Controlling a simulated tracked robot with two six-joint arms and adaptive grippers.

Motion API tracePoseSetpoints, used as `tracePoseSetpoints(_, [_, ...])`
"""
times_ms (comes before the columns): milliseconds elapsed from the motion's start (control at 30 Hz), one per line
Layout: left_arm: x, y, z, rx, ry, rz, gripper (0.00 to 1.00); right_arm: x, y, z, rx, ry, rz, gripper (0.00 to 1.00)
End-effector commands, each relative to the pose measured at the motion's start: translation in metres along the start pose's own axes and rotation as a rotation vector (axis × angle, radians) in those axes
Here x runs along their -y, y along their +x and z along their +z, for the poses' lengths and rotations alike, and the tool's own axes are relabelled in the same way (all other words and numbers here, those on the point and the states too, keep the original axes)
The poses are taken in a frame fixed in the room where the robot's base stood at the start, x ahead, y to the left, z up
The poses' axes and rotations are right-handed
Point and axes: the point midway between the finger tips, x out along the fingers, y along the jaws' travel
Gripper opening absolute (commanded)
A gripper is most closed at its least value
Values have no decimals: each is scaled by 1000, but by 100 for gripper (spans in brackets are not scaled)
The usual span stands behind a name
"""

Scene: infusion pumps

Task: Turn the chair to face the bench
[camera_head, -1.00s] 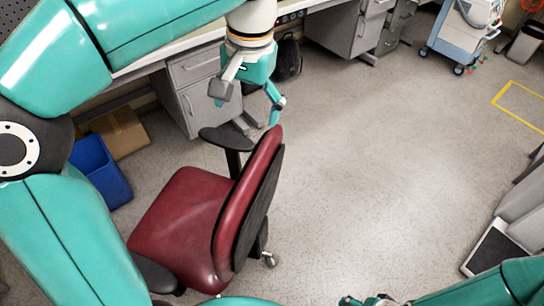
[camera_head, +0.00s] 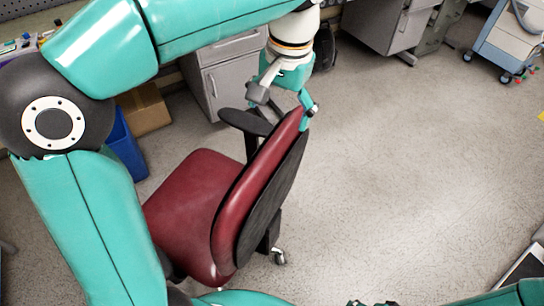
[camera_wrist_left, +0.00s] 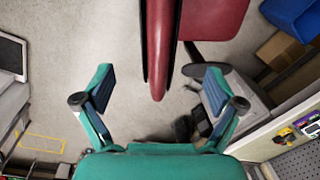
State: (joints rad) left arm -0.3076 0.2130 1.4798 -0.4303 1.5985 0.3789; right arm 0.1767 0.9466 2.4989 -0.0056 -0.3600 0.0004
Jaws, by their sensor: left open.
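The red chair (camera_head: 185,205) stands on the floor left of centre in the head view, its black-backed backrest (camera_head: 262,195) on the right and its seat toward the left. The bench with grey drawers (camera_head: 228,82) is behind it at upper left. My left gripper (camera_head: 283,104) is open at the top of the backrest. In the left wrist view, the backrest's edge (camera_wrist_left: 158,50) lies between the spread fingers, with a gap on both sides. I cannot tell whether it is touched. My right gripper (camera_head: 370,303) barely shows at the bottom edge; its fingers are unclear.
A blue bin (camera_head: 125,150) and a cardboard box (camera_head: 146,110) sit left of the chair near the bench. A wheeled blue-and-white cart (camera_head: 508,40) stands at upper right. The floor right of the chair is clear.

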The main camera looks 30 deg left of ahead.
Motion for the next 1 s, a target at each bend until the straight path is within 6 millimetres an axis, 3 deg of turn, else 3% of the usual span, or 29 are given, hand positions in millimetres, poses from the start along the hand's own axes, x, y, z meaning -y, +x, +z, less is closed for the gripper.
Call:
tracePoseSetpoints(400, [0, 90, 1, 5, 1, -1, 94, -4, 12, 0, 0, 0, 0, 69])
tracePoseSetpoints(600, [0, 125, 1, 4, 0, -1, 94, -5, 14, 0, 0, 0, 0, 69])
tracePoseSetpoints(800, [0, 142, 0, 1, 1, 0, 94, -5, 14, 0, 0, 0, 0, 69])
tracePoseSetpoints(1000, [0, 146, 0, 0, 1, 0, 94, -5, 14, 0, 0, 0, 0, 69])
